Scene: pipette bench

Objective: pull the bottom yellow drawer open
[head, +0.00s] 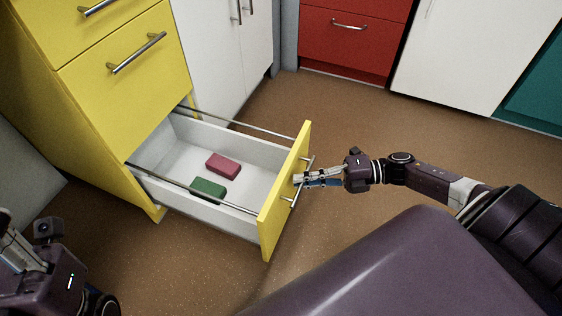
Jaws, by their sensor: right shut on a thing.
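The bottom yellow drawer (286,212) stands far out of the yellow cabinet (80,125), with its white inside in plain view. Its front carries a metal bar handle (303,182). My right gripper (302,180) comes in from the right and is shut on that handle. A dark red block (222,164) and a green block (208,190) lie on the drawer floor. My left gripper (12,240) is at the lower left, partly cut off by the picture edge and away from the drawer; its fingertips are not clear.
Yellow drawers above, one with a bar handle (137,54), are closed. White cabinets (222,45) stand behind the open drawer, and a red drawer unit (350,40) is at the back. The brown floor (330,120) around the open drawer is clear.

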